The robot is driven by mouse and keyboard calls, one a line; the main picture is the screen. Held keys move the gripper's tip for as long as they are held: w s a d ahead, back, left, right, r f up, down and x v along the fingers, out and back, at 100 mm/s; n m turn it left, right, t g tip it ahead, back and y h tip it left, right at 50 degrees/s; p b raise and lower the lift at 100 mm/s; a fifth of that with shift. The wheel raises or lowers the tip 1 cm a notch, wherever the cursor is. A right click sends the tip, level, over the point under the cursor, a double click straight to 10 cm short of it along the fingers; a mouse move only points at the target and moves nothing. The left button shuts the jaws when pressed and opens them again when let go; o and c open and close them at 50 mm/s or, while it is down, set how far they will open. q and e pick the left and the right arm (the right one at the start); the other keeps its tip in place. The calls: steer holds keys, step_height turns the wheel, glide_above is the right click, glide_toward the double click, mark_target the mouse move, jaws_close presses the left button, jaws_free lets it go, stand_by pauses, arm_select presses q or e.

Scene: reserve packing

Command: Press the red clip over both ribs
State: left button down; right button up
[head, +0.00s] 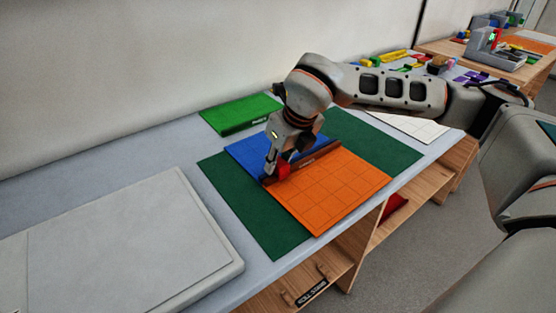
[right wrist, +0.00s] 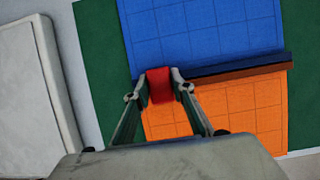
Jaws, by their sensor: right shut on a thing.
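The red clip (right wrist: 160,86) is between the fingers of my right gripper (right wrist: 161,90), which is shut on it. The clip sits at the left end of the two ribs, a dark blue rib (right wrist: 240,63) and a brown rib (right wrist: 240,73) that stand side by side. Whether the clip is seated over both ribs or only touches them cannot be told. In the head view the clip (head: 283,171) shows under the right gripper (head: 277,167). The blue panel (head: 250,150) and the orange panel (head: 335,190) meet at the ribs. My left gripper is not in view.
The panels lie on a dark green mat (head: 273,232). A large pale grey case (head: 130,245) fills the left of the table. Several coloured items stand on the farther tables.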

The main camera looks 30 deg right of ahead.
steer(key=o, duration=1)
steer(key=v, duration=1.2)
